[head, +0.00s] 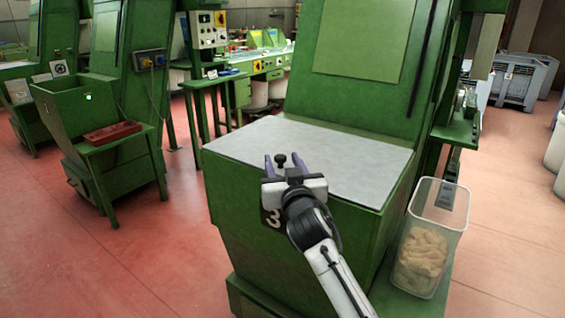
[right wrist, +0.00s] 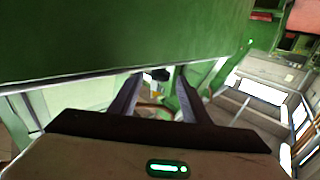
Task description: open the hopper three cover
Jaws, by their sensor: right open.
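The hopper three cover (head: 345,150) is a flat light-grey plate lying closed on top of the green hopper (head: 340,235). A "3" label (head: 272,217) is on the hopper's front, partly hidden by my gripper. A small black knob (head: 281,159) shows near the cover's front edge. My right gripper (head: 284,161) is open at that edge, its two fingers on either side of the knob in the picture. In the right wrist view, a dark knob (right wrist: 158,75) shows between the fingertips. I cannot tell whether the fingers touch it. My left gripper is not in view.
A clear bin (head: 428,252) of corks stands right of the hopper. The green machine body (head: 365,50) rises behind the cover. Another green hopper (head: 85,105) with a red-brown tray (head: 112,133) is at left. The red floor (head: 150,245) between them is clear.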

